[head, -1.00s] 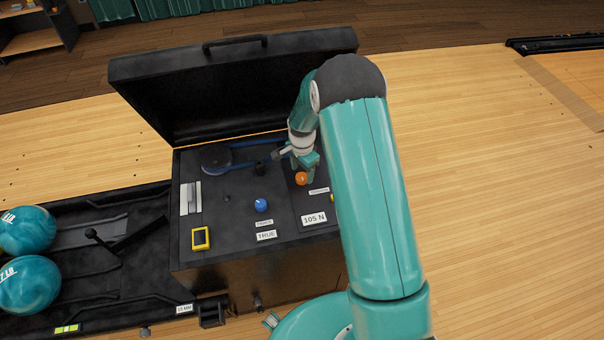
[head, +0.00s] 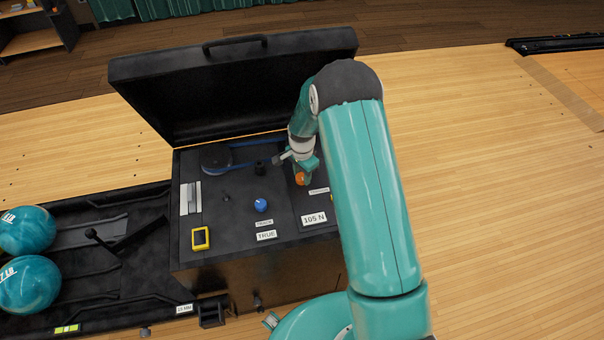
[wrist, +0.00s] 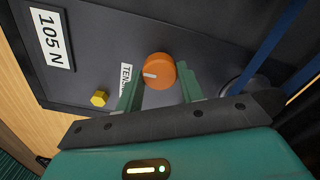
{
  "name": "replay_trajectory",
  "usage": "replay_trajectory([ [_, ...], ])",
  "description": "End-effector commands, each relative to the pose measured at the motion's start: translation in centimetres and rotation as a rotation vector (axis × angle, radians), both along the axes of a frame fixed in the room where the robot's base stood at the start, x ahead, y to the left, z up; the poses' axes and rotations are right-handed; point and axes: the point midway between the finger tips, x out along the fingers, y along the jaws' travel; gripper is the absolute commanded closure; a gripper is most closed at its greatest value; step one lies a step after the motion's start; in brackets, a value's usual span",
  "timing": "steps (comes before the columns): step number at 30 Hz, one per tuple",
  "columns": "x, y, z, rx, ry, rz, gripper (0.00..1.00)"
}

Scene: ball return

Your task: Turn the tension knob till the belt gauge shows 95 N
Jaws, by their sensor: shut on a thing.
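The orange tension knob (head: 300,179) sits on the dark panel inside the open machine box. In the wrist view the knob (wrist: 159,71) shows a pale pointer line towards the left. My gripper (wrist: 160,84) has its two green fingers on either side of the knob and is shut on it. In the head view my gripper (head: 305,172) comes down on the knob from above and partly covers it. The belt gauge label (head: 314,219) reads 105 N; it also shows in the wrist view (wrist: 51,38). The blue belt (head: 255,143) is partly hidden behind my arm.
A blue knob (head: 261,205) with a plate reading TRUE (head: 266,235) and a yellow-framed device (head: 200,238) are on the panel to the left. The raised black lid (head: 235,85) stands behind. Teal balls (head: 28,285) lie on the rack at left.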

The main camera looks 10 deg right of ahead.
Motion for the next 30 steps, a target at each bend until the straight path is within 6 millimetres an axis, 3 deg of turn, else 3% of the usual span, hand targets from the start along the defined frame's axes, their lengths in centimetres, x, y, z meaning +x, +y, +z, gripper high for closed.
replay_trajectory([
  [11,0.04,0.05,0.00,0.001,0.000,0.189,0.85],
  [30,0.05,0.05,-0.03,0.000,0.001,0.785,0.85],
])
